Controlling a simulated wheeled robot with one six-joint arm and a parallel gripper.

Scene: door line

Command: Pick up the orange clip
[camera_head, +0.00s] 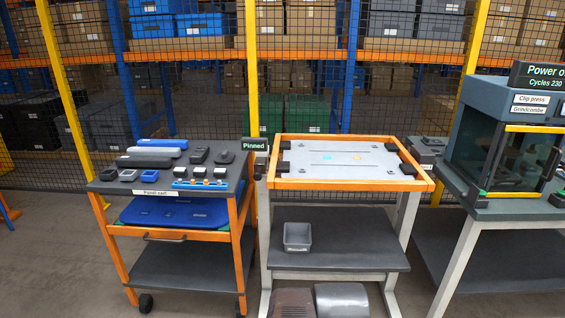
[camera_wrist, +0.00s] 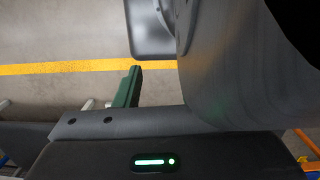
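I cannot clearly pick out an orange clip. In the head view, a small orange-yellow spot (camera_head: 357,157) lies on the grey plate of the orange-framed table (camera_head: 350,184), right of a cyan spot (camera_head: 328,157); its shape is too small to tell. On the cart at left, a blue rack (camera_head: 200,185) holds several small dark-and-white pieces, with orange bits too small to make out. No gripper shows in the head view.
The cart (camera_head: 165,193) carries dark cases and small bins. A "Pinned" sign (camera_head: 255,145) stands between cart and table. A grey bin (camera_head: 297,237) sits on the table's lower shelf. A clip press (camera_head: 510,140) stands at right. Mesh fencing closes the back. The wrist view shows floor with a yellow line (camera_wrist: 60,68).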

